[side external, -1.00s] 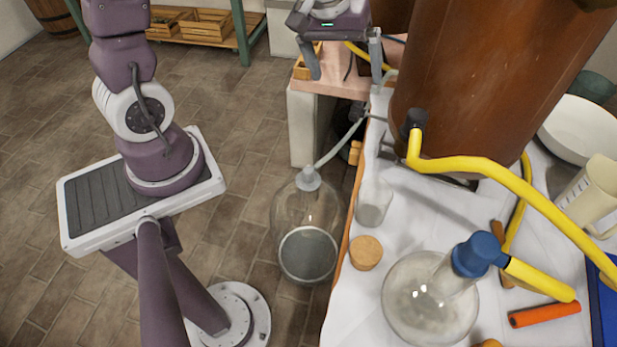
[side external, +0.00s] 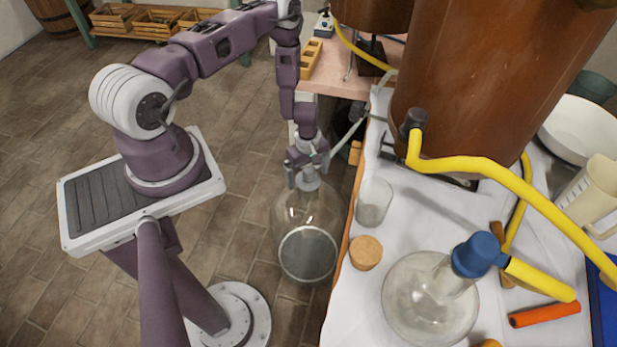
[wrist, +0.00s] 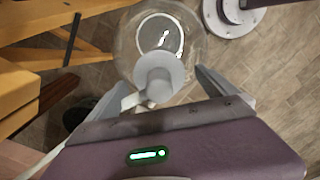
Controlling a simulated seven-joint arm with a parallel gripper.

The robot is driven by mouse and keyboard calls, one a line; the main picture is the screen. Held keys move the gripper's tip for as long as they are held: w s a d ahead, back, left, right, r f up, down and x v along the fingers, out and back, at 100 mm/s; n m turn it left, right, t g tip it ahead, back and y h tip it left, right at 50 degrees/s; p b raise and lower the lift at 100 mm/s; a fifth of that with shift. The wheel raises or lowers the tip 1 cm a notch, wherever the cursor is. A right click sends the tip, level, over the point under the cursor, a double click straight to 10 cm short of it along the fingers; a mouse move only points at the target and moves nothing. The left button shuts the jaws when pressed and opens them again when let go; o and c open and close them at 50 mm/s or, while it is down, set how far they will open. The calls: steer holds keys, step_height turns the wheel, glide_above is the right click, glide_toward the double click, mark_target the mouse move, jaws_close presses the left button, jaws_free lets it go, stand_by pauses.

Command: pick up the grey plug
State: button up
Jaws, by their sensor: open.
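The grey plug (side external: 309,181) sits in the neck of a large clear glass jar (side external: 306,225) at the left of the table. A grey hose runs from it. My gripper (side external: 308,180) is open right above the jar, its fingers on either side of the plug. In the wrist view the plug (wrist: 158,78) lies between the two spread fingers, and I see no clear contact. The jar (wrist: 187,48) shows below it. Part of the plug is hidden by my gripper in the side view.
The white-covered table edge is close at the right, with a small glass beaker (side external: 373,203), a cork (side external: 365,252) and a round flask (side external: 425,300). A large brown vessel (side external: 480,80) stands behind them. Tiled floor lies open at the left.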

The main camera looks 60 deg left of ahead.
steer(key=c, duration=1.5)
step_height(320, 180, up, 10)
steer(key=shift+f, duration=0.1)
